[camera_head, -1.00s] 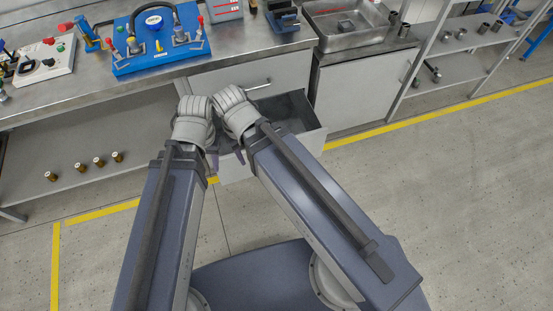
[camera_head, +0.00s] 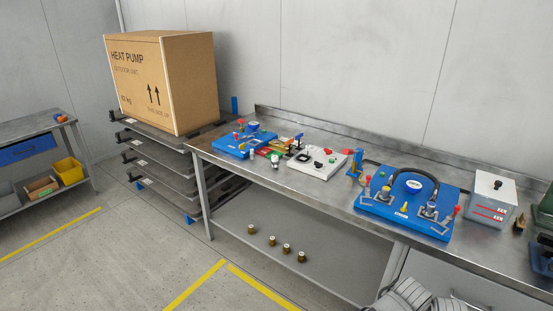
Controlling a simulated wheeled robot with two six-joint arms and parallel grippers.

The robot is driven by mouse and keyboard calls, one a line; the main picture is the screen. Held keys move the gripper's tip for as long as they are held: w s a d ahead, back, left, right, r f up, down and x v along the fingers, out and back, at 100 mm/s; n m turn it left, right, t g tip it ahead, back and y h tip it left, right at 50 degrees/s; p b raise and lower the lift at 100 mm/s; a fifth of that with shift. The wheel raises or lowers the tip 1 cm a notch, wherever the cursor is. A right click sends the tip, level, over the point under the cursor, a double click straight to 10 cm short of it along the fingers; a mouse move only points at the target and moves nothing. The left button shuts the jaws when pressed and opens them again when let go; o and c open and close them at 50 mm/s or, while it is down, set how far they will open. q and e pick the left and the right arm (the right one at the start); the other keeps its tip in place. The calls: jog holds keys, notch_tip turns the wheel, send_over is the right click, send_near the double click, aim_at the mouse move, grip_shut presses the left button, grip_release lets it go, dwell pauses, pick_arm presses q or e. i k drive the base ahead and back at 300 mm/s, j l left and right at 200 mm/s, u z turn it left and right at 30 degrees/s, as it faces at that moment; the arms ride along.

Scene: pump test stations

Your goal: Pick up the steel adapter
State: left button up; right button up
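I cannot pick out a steel adapter for certain in the head view. Several small brass-coloured fittings (camera_head: 287,248) stand in a row on the shelf under the long steel bench (camera_head: 330,190). A small pale fitting shows on the bench beside the left blue station, too small to identify. Only grey wrist parts of my arms show at the bottom right edge, in front of the bench. Neither gripper's fingers are in view.
A blue pump station (camera_head: 405,205) with a black hose, a white control panel (camera_head: 318,163) and a smaller blue station (camera_head: 243,144) stand on the bench. A grey box (camera_head: 490,203) is at right. A cardboard box (camera_head: 165,85) sits on a rack. Floor at left is clear.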

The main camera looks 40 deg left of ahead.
aim_at(275, 161)
jog(key=i+j+u, duration=0.2)
jog(key=j+u, duration=0.15)
jog(key=i+j+u, duration=0.35)
jog(key=j, duration=0.15)
jog(key=i+j+u, duration=0.15)
jog(key=j+u, duration=0.2)
jog(key=i, duration=0.2)
